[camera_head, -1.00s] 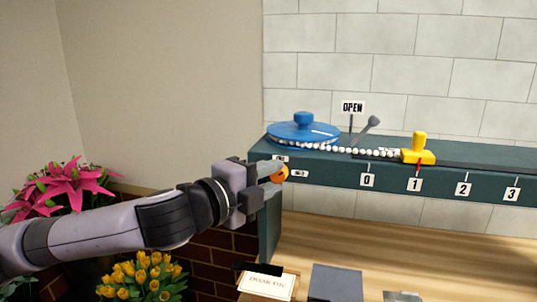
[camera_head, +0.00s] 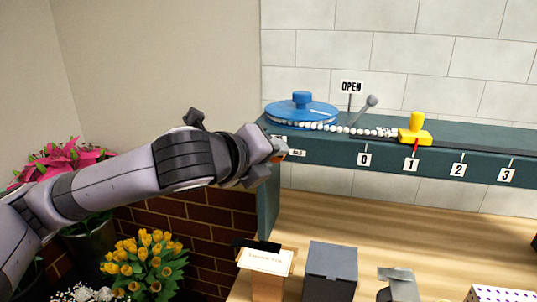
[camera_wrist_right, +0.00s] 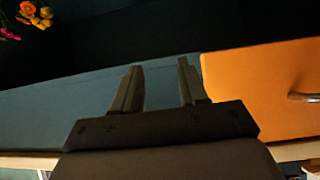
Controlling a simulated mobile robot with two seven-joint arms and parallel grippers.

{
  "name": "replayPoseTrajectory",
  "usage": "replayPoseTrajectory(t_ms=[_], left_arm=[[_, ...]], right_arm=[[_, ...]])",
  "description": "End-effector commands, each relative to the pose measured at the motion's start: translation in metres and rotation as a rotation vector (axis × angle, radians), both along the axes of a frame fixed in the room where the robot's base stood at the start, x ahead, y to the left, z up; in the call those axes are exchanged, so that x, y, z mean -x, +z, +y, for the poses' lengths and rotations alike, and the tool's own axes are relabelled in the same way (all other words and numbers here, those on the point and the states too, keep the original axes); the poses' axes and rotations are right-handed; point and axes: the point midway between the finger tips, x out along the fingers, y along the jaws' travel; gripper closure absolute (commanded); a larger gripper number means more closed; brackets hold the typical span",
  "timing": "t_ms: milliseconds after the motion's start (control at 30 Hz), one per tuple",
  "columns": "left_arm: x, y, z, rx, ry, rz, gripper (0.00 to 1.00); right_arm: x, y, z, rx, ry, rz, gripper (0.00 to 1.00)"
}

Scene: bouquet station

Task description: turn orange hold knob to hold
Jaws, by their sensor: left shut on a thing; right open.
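The orange hold knob (camera_head: 281,147) is on the left end of the front face of the dark green shelf (camera_head: 330,149). Only a small part of it shows past my fingers. My left gripper (camera_head: 272,150) is shut on the knob, with its wrist rolled and raised. A small white label (camera_head: 298,153) sits just right of the knob; its writing is too small to read surely. My right gripper (camera_wrist_right: 160,90) shows only in the right wrist view. It is open, with nothing between its fingers.
A blue disc (camera_head: 302,112), a white bead string and a yellow slider (camera_head: 415,131) near mark 1 are on the shelf. Below are a dark grey box (camera_head: 330,272) and a card (camera_head: 266,261). An orange panel (camera_wrist_right: 265,90) is right of my right gripper.

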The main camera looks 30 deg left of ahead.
Motion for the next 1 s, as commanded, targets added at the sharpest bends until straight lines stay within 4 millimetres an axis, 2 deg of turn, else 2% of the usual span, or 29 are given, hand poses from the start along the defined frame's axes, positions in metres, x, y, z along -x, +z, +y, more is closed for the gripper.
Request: replayPoseTrajectory(t_ms=[567,600,667,700,1000], left_arm=[[-0.0003,0.0000,0.0001,-0.037,0.002,0.010,0.98],[-0.0003,0.0000,0.0001,-0.037,0.002,0.010,0.65],[-0.0003,0.0000,0.0001,-0.037,0.002,0.010,0.45],[-0.0003,0.0000,0.0001,-0.037,0.002,0.010,0.43],[0.0014,0.0011,0.0000,-0.035,0.001,0.008,0.43]], right_arm=[[-0.0002,0.0002,-0.0003,0.000,0.000,-0.001,0.57],[-0.0002,0.0002,-0.0003,0.001,0.001,-0.001,0.57],[-0.0002,0.0002,-0.0003,0.001,0.001,-0.001,0.57],[-0.0001,0.0002,-0.0003,0.001,0.001,-0.001,0.57],[-0.0001,0.0000,-0.0005,0.000,-0.001,-0.001,0.57]])
